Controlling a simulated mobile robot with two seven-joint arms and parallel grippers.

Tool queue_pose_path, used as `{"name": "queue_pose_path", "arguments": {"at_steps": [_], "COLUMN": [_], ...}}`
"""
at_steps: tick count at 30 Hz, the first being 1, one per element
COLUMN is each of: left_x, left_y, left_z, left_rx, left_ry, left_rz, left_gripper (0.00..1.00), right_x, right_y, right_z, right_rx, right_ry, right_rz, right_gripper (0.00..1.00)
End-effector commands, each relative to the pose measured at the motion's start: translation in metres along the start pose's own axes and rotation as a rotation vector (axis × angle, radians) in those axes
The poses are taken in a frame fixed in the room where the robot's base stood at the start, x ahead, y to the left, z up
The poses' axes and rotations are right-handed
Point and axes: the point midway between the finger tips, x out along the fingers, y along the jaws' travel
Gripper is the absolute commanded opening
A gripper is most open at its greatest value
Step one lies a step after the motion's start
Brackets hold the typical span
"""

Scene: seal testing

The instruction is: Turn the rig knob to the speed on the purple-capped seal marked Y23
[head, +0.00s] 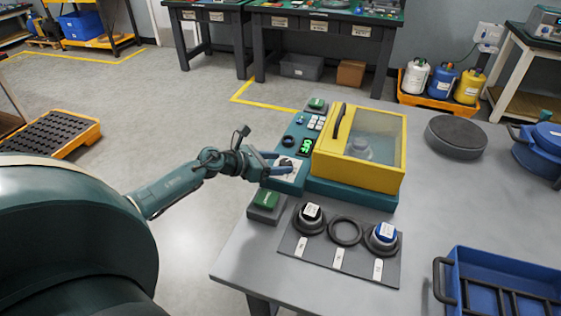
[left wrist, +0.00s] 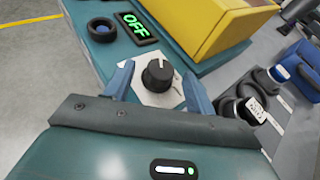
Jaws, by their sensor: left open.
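The rig's black knob (left wrist: 158,75) has a white pointer line and sits on a white dial plate (left wrist: 157,96) in the left wrist view. My left gripper (left wrist: 160,88) is open, with one blue finger on each side of the knob. I cannot tell whether they touch it. The green display (left wrist: 136,26) reads OFF. In the head view my left gripper (head: 277,164) is at the teal rig panel (head: 299,140). A black-capped seal (head: 311,213) and a blue-capped seal (head: 384,234) stand on the mat. I see no clearly purple cap; the tag writing is too small to read.
The yellow rig housing (head: 359,188) has a clear window with a pale object inside. A dark ring (head: 345,231) lies between the two seals. A green button box (head: 266,200) stands near the table's left edge. A blue tray (head: 510,298) is at the front right.

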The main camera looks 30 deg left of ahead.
Motion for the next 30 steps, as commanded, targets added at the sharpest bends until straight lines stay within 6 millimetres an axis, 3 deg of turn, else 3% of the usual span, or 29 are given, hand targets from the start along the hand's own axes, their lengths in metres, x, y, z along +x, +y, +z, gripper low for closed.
{"name": "queue_pose_path", "arguments": {"at_steps": [4, 14, 30], "left_x": [0.0117, 0.0140, 0.0137], "left_y": [-0.0004, -0.0006, -0.0005], "left_z": [0.0007, -0.0002, -0.0001], "left_rx": [0.001, 0.002, 0.001], "left_ry": [-0.001, 0.001, 0.001], "left_rz": [0.000, -0.001, -0.001], "left_gripper": [0.55, 0.54, 0.11], "right_x": [0.0007, 0.0010, 0.0011], "right_y": [0.0006, 0.0001, -0.0012], "right_z": [-0.0013, -0.0008, -0.0005], "right_rx": [-0.001, -0.001, -0.001], "right_ry": [0.002, 0.001, 0.000], "right_rz": [0.001, 0.000, -0.003], "right_gripper": [0.00, 0.00, 0.00]}}
